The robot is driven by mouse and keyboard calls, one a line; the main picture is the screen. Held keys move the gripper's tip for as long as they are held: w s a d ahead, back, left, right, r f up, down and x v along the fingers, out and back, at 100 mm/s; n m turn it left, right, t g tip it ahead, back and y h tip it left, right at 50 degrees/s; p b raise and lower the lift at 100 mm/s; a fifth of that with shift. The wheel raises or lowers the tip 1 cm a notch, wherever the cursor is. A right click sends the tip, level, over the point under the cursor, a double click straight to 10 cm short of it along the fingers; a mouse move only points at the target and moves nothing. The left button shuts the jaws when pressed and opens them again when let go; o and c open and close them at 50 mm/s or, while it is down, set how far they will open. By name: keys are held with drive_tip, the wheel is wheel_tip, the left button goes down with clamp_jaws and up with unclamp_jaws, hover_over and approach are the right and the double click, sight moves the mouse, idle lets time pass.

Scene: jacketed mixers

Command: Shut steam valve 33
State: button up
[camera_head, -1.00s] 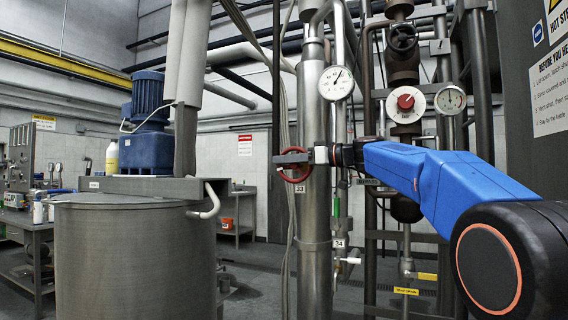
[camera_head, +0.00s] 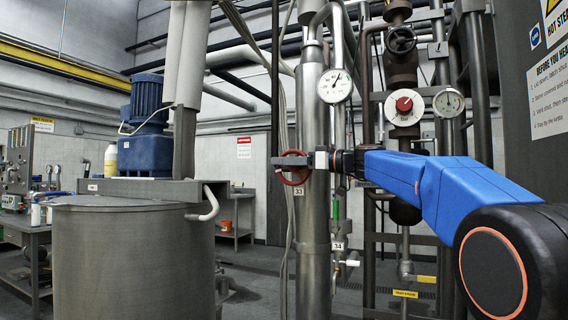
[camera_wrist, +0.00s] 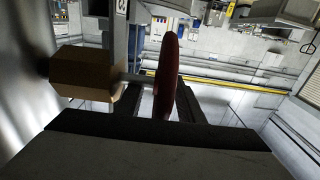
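The red handwheel of steam valve 33 (camera_head: 294,179) sits on the vertical steel pipe, with a tag reading 33 just below it. In the wrist view the wheel (camera_wrist: 167,70) shows nearly edge-on, with its stem running left to a brass-coloured hex body (camera_wrist: 86,74). My gripper (camera_head: 288,160) reaches in from the right across the pipe, at the wheel. In the wrist view my gripper's dark fingers (camera_wrist: 158,103) stand on either side of the wheel's near rim. A gap shows on the left; the right finger is close to the rim, and contact cannot be told.
A pressure gauge (camera_head: 335,86) and a red-knobbed dial (camera_head: 404,105) are above my arm. A large grey mixer vessel (camera_head: 133,255) stands at left.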

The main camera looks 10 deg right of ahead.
sight(293, 167)
drive_tip(key=v, duration=1.7)
drive_tip(key=shift+s, duration=0.15)
drive_tip(key=x, duration=0.9)
drive_tip(key=f+x, duration=0.1)
drive_tip(key=x, duration=0.4)
drive_tip(key=shift+a, duration=0.1)
clamp_jaws()
